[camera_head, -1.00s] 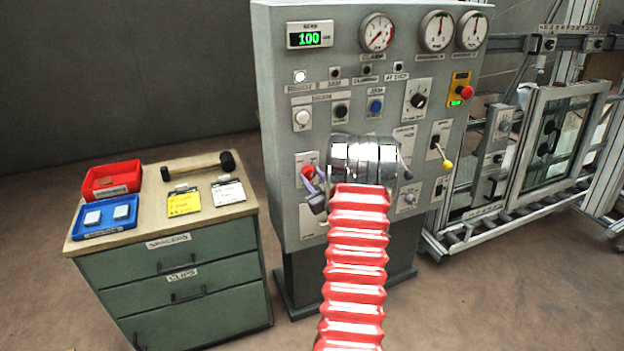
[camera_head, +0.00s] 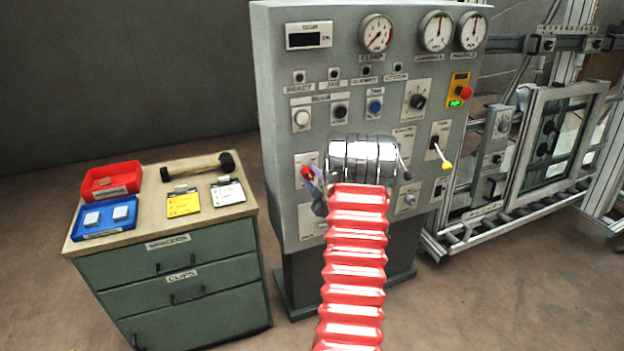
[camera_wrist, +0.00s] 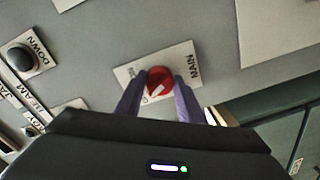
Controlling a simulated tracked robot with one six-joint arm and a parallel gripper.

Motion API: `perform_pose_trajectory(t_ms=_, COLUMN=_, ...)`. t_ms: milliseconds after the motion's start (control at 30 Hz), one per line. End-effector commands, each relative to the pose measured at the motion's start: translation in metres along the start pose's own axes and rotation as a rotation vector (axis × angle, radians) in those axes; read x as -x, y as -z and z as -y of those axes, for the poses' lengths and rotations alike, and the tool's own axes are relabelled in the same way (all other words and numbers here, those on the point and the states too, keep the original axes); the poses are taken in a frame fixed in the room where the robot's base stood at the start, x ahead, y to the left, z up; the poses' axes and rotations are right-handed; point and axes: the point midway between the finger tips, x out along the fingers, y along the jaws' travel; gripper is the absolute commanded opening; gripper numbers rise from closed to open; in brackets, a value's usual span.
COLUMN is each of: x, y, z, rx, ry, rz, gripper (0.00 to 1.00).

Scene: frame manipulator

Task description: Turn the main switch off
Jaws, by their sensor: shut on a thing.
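The main switch is a round red knob (camera_wrist: 160,80) on a pale plate marked MAIN (camera_wrist: 187,60) in the wrist view. The two purple fingers of my gripper (camera_wrist: 158,92) are shut on the knob, one on each side. In the head view the red knob (camera_head: 306,172) shows at the lower left of the grey control panel (camera_head: 285,120), with my gripper (camera_head: 314,187) at it. My red ribbed arm and silver wrist hide part of the panel. The panel's display (camera_head: 309,35) at the top left is dark.
A green drawer cabinet (camera_head: 195,262) stands left of the panel, with a red tray (camera_head: 137,180), a blue tray (camera_head: 76,222), a mallet (camera_head: 198,165) and two notes on top. A metal frame (camera_head: 520,150) stands at the right. A yellow-tipped lever (camera_head: 446,165) juts from the panel.

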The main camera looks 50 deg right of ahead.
Motion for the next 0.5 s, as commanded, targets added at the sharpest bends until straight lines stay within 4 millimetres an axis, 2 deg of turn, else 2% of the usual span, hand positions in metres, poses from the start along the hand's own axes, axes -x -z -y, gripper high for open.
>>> perform_pose_trajectory(t_ms=500, x=0.0000, y=0.0033, z=0.0056, rx=0.060, ry=0.011, rz=-0.004, gripper=0.12)
